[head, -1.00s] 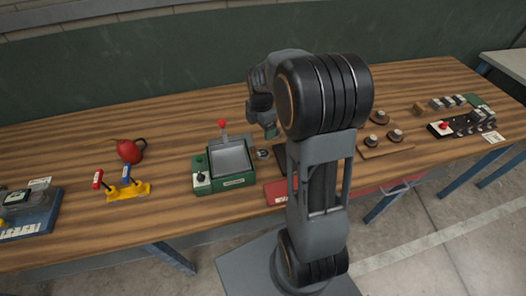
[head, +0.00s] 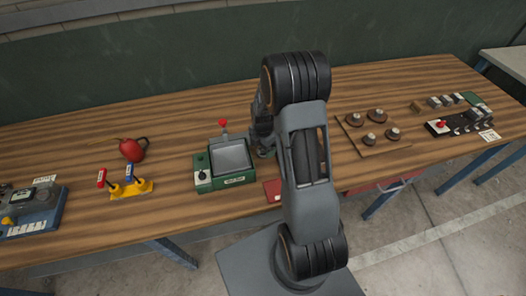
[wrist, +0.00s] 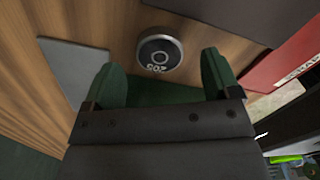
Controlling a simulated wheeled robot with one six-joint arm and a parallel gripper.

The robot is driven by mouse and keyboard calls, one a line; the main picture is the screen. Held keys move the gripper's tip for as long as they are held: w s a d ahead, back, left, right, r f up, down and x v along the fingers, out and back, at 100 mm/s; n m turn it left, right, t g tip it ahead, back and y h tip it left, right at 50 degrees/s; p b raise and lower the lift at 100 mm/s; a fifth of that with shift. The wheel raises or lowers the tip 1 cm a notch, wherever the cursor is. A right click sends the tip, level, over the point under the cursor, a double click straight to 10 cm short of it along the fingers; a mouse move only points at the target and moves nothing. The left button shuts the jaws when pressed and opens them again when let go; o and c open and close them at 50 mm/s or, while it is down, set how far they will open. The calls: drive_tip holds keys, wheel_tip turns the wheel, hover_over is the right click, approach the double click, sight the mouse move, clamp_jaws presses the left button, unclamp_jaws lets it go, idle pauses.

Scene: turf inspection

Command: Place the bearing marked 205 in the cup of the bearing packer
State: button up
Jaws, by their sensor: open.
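The bearing marked 205 (wrist: 159,52) is a dark, round disc with a pale ring, lying flat on the wooden bench in the wrist view. My gripper (wrist: 161,78) is open and empty, its two green fingers apart, with the bearing just beyond and between the fingertips. In the head view my gripper (head: 264,147) is low over the bench, right of a green machine, partly hidden by my arm, and the bearing cannot be made out. The green machine (head: 228,160) has a grey panel and a red-knobbed lever. I cannot tell whether it is the bearing packer; no cup is clear.
A red plate (head: 272,191) lies near the front edge. A wooden board (head: 372,147) with several round brown pieces is to the right. A red can (head: 132,149) and a yellow stand (head: 132,189) are to the left. Bench between them is clear.

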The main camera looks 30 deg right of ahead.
drive_tip(key=shift+f, duration=1.15)
drive_tip(key=c, duration=1.1)
drive_tip(key=shift+c, duration=0.4)
drive_tip(key=shift+r, duration=0.15)
